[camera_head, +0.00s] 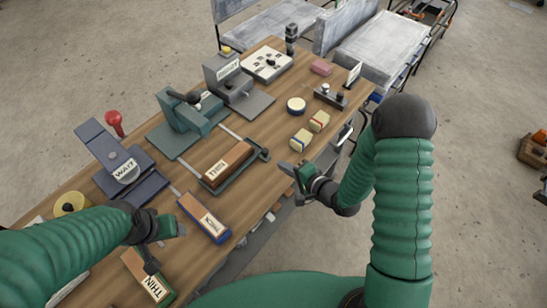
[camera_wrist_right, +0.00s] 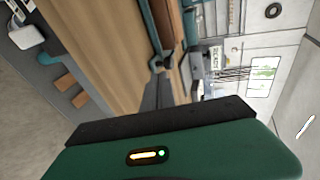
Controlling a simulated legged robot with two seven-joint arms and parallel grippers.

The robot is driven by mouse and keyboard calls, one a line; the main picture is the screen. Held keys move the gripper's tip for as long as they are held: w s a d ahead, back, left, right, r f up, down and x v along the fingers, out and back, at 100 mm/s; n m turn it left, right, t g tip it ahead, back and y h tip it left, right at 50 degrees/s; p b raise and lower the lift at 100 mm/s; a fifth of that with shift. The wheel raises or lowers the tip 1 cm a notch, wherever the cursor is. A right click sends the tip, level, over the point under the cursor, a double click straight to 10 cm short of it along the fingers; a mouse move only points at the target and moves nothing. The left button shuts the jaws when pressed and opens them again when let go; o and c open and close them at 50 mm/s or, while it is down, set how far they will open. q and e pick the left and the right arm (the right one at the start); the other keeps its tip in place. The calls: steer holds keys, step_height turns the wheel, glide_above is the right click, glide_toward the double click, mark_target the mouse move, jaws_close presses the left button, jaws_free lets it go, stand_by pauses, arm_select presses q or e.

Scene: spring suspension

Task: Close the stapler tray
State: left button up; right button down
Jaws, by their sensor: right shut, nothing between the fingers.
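A teal stapler-like press (camera_head: 183,124) stands on the wooden table. A green tray (camera_head: 263,153) with a brown block labelled "THIN" (camera_head: 222,167) extends from it toward the table's near edge on a metal rail. A blue device labelled "WAIT" (camera_head: 118,165) has a blue tray (camera_head: 223,236) with another labelled block pulled out. I cannot tell for sure which is the stapler. My right gripper (camera_head: 291,171) is shut and empty, just beyond the green tray's outer end, apart from it. In the wrist view its fingers (camera_wrist_right: 166,92) point toward a teal-edged tray (camera_wrist_right: 155,35). My left gripper (camera_head: 167,246) is open near the blue tray.
A third "THIN" block (camera_head: 151,279) lies at the table's near left. A red knob (camera_head: 114,122) stands at the far edge. Bare wood shows between them.

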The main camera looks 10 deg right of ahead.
steer(key=x, duration=0.3)
steer(key=r+x, duration=0.1)
steer(key=x, duration=0.1)
steer(key=shift+w+f, duration=0.1)
steer(key=shift+w, duration=0.35)
steer(key=shift+a, duration=0.1)
steer(key=shift+a, duration=0.1)
steer(key=w+a, duration=0.2)
steer(key=w, duration=0.1)
steer(key=w+a+b, duration=0.1)
steer(key=w+a, duration=0.1)
steer(key=w, duration=0.1)
steer(key=w+a, duration=0.3)
steer(key=shift+w+b, duration=0.25)
steer(key=shift+b, duration=0.05)
steer(key=shift+r, duration=0.2)
